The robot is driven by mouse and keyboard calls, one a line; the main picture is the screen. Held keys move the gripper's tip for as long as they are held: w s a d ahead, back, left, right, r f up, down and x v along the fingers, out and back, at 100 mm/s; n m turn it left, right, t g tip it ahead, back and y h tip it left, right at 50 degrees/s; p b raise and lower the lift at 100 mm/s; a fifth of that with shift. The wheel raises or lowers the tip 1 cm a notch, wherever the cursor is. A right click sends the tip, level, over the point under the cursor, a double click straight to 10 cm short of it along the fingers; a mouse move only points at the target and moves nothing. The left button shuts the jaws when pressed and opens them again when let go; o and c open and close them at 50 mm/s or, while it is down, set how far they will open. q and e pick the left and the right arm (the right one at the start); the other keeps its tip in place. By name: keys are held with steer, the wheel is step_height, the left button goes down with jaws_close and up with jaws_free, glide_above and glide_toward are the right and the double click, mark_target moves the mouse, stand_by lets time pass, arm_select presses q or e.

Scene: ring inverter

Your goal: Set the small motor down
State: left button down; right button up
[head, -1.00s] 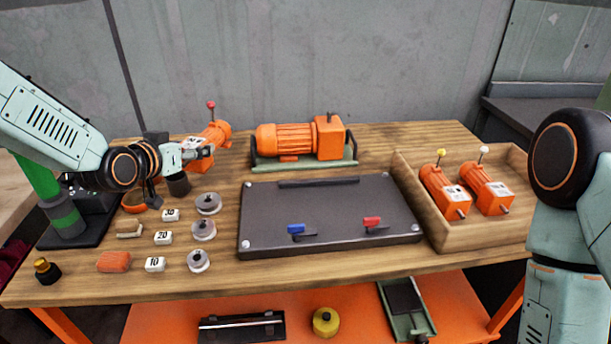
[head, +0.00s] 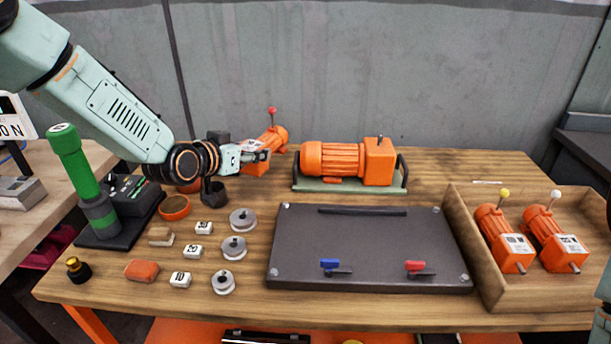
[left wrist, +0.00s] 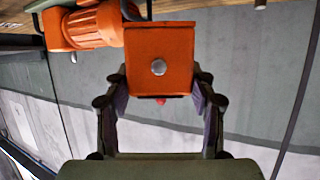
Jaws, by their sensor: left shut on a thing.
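My left gripper (head: 258,156) is shut on a small orange motor (head: 277,138) with a red-tipped stem. It holds the motor at the back of the table, left of the large orange motor unit (head: 340,160). I cannot tell whether the small motor touches the tabletop. In the left wrist view the small motor's square orange end (left wrist: 158,85) sits between both fingers, and the large unit (left wrist: 85,28) shows at upper left. Two similar small motors, yellow-tipped (head: 500,238) and white-tipped (head: 553,235), lie in the wooden tray (head: 462,262). My right gripper is out of view.
A dark plate (head: 370,235) with blue and red levers lies mid-table. Several pulley-like discs (head: 235,248) and numbered white blocks (head: 192,251) lie to its left. A green cylinder stand (head: 85,185) is at far left.

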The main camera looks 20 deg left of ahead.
mark_target(247, 173)
arm_select(q)
step_height(247, 173, down, 5)
steer(key=shift+s+a+f+b, duration=0.1)
steer(key=shift+f+b, duration=0.05)
steer(key=shift+b, duration=0.75)
steer(key=shift+f, duration=0.55)
step_height(247, 173, down, 3)
steer(key=shift+r+b, duration=0.1)
steer(key=shift+b, duration=0.55)
steer(key=c, duration=0.9)
jaws_free()
steer(key=shift+s+f, duration=0.15)
steer(key=shift+f, duration=0.2)
steer(key=shift+o, duration=1.4)
steer(key=shift+s+r, duration=0.15)
steer(key=shift+r, duration=0.05)
steer(key=shift+o, duration=0.8)
steer(key=shift+w+f, duration=0.15)
steer(key=shift+w, duration=0.05)
